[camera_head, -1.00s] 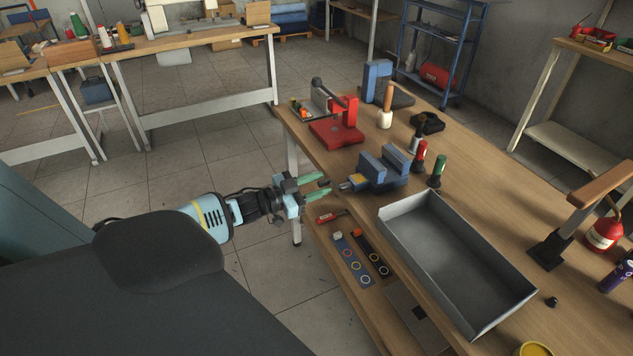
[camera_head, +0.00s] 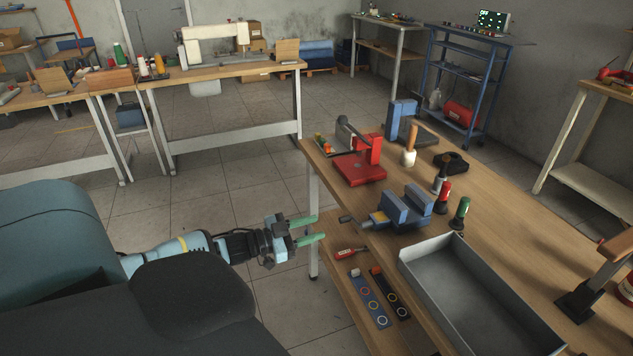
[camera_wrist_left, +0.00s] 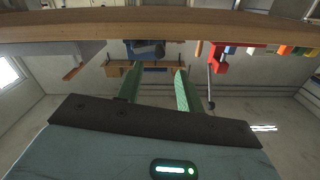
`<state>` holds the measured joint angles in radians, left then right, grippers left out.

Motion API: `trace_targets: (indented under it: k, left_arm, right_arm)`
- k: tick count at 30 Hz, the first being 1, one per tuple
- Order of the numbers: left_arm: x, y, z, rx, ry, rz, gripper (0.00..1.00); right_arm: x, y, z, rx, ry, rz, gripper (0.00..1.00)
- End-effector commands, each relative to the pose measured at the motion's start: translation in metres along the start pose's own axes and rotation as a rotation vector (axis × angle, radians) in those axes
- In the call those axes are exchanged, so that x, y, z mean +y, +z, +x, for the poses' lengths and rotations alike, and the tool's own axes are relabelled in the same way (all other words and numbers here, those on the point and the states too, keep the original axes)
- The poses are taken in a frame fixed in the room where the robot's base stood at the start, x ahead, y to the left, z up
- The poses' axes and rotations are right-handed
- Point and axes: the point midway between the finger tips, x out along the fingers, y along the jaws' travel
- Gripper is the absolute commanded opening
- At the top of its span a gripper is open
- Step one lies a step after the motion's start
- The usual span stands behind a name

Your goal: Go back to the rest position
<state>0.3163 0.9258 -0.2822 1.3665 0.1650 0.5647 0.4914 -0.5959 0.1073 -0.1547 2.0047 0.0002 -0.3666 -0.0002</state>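My left gripper (camera_head: 312,230) is in the head view, left of the workbench's near edge and apart from it. Its two green fingers are spread and nothing shows between them. In the left wrist view the same green fingers (camera_wrist_left: 158,88) stand apart and empty, with the bench edge (camera_wrist_left: 160,22) across the top of the picture. My right gripper is not in view.
The wooden workbench (camera_head: 510,215) holds a blue vise (camera_head: 404,210), a red tool (camera_head: 360,166) and a grey metal tray (camera_head: 470,290). A lower shelf (camera_head: 345,235) carries two strips with coloured rings. Open tiled floor (camera_head: 220,200) lies left of the bench.

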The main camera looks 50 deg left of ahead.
Motion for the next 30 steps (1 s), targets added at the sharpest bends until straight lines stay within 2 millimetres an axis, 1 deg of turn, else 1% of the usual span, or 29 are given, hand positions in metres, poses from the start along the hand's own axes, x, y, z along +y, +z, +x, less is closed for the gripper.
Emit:
trace_targets:
  k: [17,20,23,26,27,29,30]
  left_arm:
    - [0.001,0.000,-0.001,0.000,0.000,-0.001,0.37]
    - [0.010,0.005,-0.002,-0.012,0.001,-0.011,0.37]
    - [0.040,0.020,-0.008,-0.051,-0.002,-0.039,0.37]
    - [0.089,0.042,-0.021,-0.122,-0.011,-0.084,0.37]
    - [0.112,0.050,-0.028,-0.157,-0.015,-0.101,0.37]
    - [0.148,0.060,-0.041,-0.214,-0.023,-0.130,0.37]
    - [0.171,0.065,-0.051,-0.253,-0.028,-0.147,0.37]
  right_arm:
    - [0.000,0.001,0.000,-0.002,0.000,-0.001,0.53]
    - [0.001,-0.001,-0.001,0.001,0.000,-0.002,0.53]
    - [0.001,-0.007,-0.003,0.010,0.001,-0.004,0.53]
    - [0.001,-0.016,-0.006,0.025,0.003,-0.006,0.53]
    - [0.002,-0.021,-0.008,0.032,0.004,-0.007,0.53]
    - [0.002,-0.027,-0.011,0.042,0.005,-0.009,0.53]
    - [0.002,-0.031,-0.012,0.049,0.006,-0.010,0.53]
